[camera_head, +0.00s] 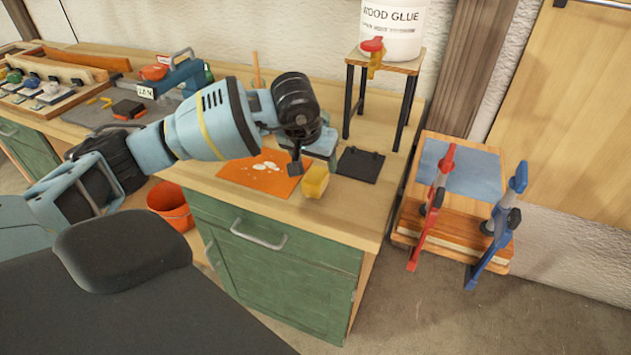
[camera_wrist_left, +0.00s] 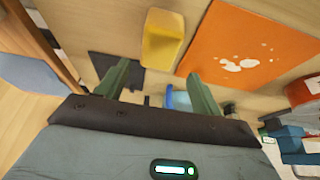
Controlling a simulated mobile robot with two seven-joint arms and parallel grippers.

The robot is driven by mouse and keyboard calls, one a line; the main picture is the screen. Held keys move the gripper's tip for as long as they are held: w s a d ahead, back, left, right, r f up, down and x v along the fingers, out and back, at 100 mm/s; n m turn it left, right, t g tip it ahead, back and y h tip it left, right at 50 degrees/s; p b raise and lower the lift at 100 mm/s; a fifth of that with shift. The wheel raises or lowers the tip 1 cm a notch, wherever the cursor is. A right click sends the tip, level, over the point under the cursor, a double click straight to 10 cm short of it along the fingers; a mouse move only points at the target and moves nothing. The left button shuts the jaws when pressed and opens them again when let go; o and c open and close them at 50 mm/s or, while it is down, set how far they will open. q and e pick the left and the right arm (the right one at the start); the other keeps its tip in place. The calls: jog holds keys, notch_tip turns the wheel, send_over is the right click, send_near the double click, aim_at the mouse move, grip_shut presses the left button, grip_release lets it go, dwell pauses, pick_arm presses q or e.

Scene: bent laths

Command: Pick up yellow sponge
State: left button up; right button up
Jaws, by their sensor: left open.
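The yellow sponge (camera_head: 316,181) sits on the wooden worktop near its front edge, beside the right corner of an orange mat. My left gripper (camera_head: 297,168) is just to the left of and behind the sponge in the head view. In the left wrist view, the sponge (camera_wrist_left: 162,40) lies ahead of the gap between the two green fingers of my left gripper (camera_wrist_left: 157,72). The fingers are apart with nothing between them. I cannot tell whether a finger touches the sponge. My right gripper is not in view.
The orange mat (camera_head: 248,173) bears white spots. A black plate (camera_head: 360,165) lies right of the sponge. A small stand (camera_head: 408,66) holds a white glue bucket (camera_head: 393,28) behind. Red (camera_head: 432,205) and blue (camera_head: 498,227) clamps grip a wooden stack at the right.

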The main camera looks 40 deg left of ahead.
aim_at(319, 169)
pick_arm(q)
jog(key=x, duration=0.5)
jog(key=shift+d, duration=0.25)
jog(key=shift+c, duration=0.3)
jog(key=shift+r, duration=0.1)
jog(key=c, duration=1)
